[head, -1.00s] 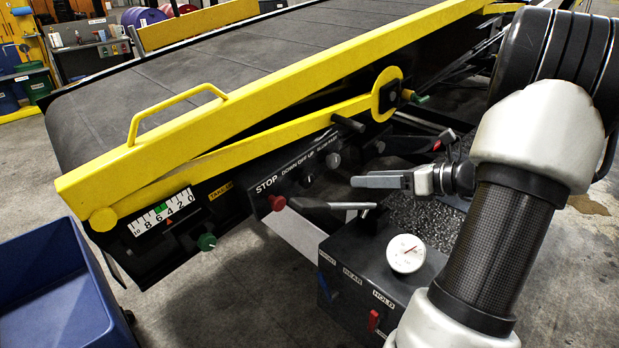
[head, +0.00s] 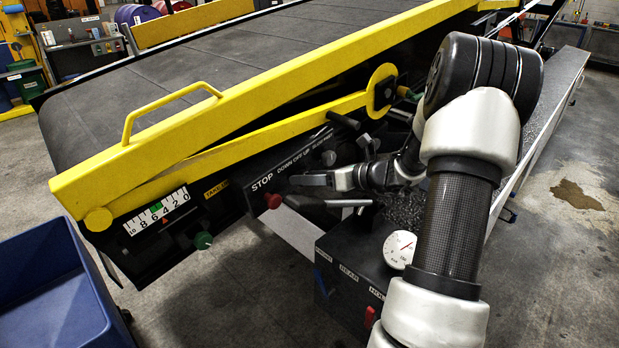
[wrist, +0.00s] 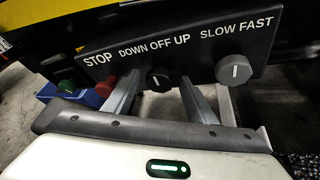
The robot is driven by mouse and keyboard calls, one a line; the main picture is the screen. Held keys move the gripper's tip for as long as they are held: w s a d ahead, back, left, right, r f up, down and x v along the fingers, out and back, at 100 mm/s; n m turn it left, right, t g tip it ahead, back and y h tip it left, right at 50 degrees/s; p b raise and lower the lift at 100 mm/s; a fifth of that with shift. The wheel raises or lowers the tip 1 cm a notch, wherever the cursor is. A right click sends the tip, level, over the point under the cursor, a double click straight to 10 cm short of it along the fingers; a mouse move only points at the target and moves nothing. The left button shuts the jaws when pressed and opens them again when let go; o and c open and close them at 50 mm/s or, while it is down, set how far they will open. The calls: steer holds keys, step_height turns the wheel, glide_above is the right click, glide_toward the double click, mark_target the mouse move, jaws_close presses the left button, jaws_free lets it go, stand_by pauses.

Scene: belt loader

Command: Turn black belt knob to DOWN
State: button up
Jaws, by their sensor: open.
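The black belt knob (wrist: 158,79) sits on the dark control panel (wrist: 190,48), under the label DOWN OFF UP. A small pale mark shows on the knob, but its exact setting is hard to tell. My gripper (wrist: 158,86) is open, with one finger on each side of the knob in the wrist view; I cannot tell if they touch it. In the head view my gripper (head: 300,180) is at the front of the panel (head: 292,160) and hides the knob.
A grey knob (wrist: 234,69) under SLOW FAST is right of the black knob. The red STOP button (wrist: 106,86) is close to the left finger. A green knob (head: 203,240), a blue bin (head: 50,290) and a dial gauge (head: 399,249) are nearby.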

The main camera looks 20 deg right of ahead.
steer(key=c, duration=1.1)
steer(key=shift+o, duration=0.2)
steer(key=shift+a+f+b, duration=0.1)
steer(key=shift+b, duration=0.4)
steer(key=n+h+b, duration=0.1)
steer(key=b, duration=0.1)
steer(key=n+h+b, duration=0.1)
steer(key=b, duration=0.2)
steer(key=n+h+b, duration=0.1)
steer(key=b, duration=0.2)
steer(key=shift+a+n+t, duration=0.25)
steer(key=shift+n+t, duration=0.05)
steer(key=shift+n, duration=0.1)
steer(key=shift+b, duration=0.35)
